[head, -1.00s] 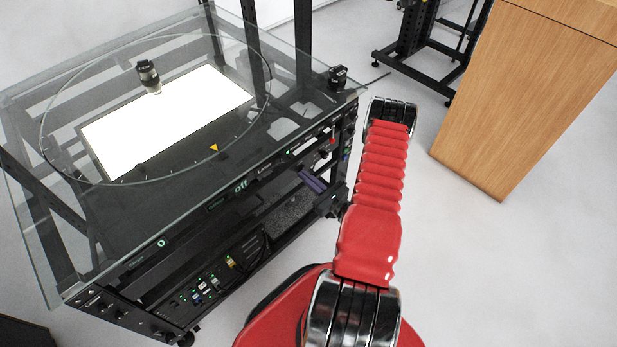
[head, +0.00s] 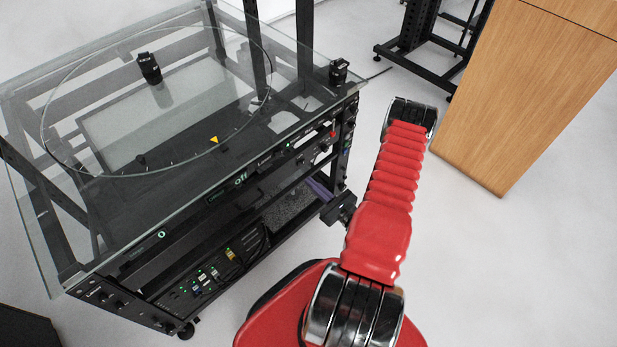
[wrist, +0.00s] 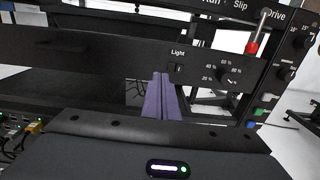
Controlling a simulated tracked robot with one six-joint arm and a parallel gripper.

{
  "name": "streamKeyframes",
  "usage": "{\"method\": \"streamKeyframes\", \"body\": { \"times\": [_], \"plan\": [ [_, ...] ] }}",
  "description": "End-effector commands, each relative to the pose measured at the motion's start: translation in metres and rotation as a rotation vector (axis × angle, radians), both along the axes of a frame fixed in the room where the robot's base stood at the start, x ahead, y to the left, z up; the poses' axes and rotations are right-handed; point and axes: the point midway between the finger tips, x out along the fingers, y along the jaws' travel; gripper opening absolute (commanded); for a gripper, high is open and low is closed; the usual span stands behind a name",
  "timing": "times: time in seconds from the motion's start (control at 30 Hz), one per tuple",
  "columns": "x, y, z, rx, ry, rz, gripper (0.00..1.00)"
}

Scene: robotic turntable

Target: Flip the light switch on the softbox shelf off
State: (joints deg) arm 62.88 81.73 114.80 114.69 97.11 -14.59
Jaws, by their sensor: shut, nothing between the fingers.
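The light switch (wrist: 177,69) is a small black rocker under the word "Light" on the black shelf front in the wrist view. My gripper's two purple fingers (wrist: 162,76) are shut together with nothing between them. Their tips are just below and left of the switch in that view; whether they touch the panel I cannot tell. In the head view my gripper (head: 317,186) is at the right end of the rack front, its tips partly hidden by the rack. The softbox panel (head: 110,125) under the glass is grey and unlit.
A glass top with a round turntable (head: 60,160) covers the black rack. A dial (wrist: 224,73) and a red-handled lever (wrist: 254,45) are right of the switch.

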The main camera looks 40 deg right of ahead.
Motion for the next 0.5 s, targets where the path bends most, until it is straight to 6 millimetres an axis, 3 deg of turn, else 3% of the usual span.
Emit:
{"method": "streamKeyframes", "body": {
  "times": [0.5],
  "plan": [
    [-0.062, 0.015, -0.001, 0.003, 0.001, -0.007, 0.0]
  ]
}}
